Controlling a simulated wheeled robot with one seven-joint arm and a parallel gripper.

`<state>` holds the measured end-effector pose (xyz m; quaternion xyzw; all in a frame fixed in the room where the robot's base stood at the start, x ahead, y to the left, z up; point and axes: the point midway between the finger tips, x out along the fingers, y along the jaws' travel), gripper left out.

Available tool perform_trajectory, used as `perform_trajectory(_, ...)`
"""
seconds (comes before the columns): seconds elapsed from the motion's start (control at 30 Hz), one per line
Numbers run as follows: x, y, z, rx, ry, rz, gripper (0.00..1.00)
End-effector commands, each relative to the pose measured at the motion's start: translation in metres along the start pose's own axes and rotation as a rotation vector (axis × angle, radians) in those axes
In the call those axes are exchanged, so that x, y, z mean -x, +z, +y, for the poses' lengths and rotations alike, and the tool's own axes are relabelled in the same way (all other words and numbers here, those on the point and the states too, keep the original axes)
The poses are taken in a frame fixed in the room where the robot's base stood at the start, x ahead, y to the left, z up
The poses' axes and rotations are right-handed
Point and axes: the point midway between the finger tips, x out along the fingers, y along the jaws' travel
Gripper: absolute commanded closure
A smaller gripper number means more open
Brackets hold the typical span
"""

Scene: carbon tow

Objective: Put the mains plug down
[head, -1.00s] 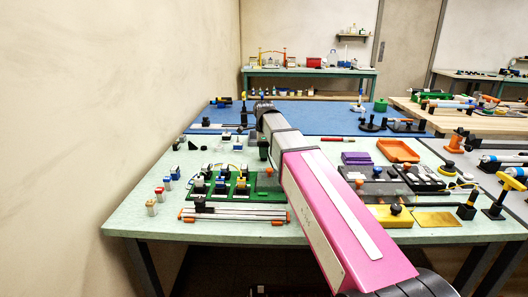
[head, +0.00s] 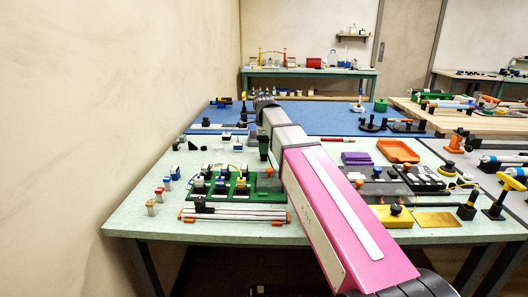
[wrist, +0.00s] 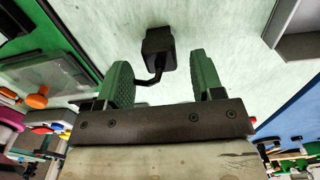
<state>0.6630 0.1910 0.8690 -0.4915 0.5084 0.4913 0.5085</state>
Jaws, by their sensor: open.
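The mains plug (wrist: 158,46) is a black block with a short dark cable, seen in the wrist view against the pale green tabletop. My gripper (wrist: 161,60) has its two green fingers spread wide, one on each side of the plug and cable, with visible gaps. The cable bends down toward the gripper between the fingers. I cannot tell the exact height of the fingers over the table. In the head view, my arm reaches over the bench and the dark green gripper (head: 264,147) points down; the plug cannot be made out there.
A green board with connectors (head: 238,187) lies left of my arm. An orange tray (head: 398,150) and a purple stack (head: 355,158) stand to the right. A grey tray edge (wrist: 296,42) shows near the plug. Small coloured posts stand at the left.

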Motion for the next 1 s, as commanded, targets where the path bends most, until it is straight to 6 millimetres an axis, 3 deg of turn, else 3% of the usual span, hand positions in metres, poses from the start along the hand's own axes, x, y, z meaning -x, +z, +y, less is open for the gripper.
perform_trajectory(0.3, 0.057, 0.0, -0.001, 0.0, -0.001, 0.0, 0.39)
perform_trajectory(0.5, 0.083, 0.0, -0.001, 0.0, -0.001, 0.0, 0.39)
perform_trajectory(0.7, 0.094, 0.0, 0.0, 0.0, 0.0, 0.0, 0.39)
perform_trajectory(1.0, 0.095, 0.0, 0.0, 0.0, 0.0, 0.0, 0.39)
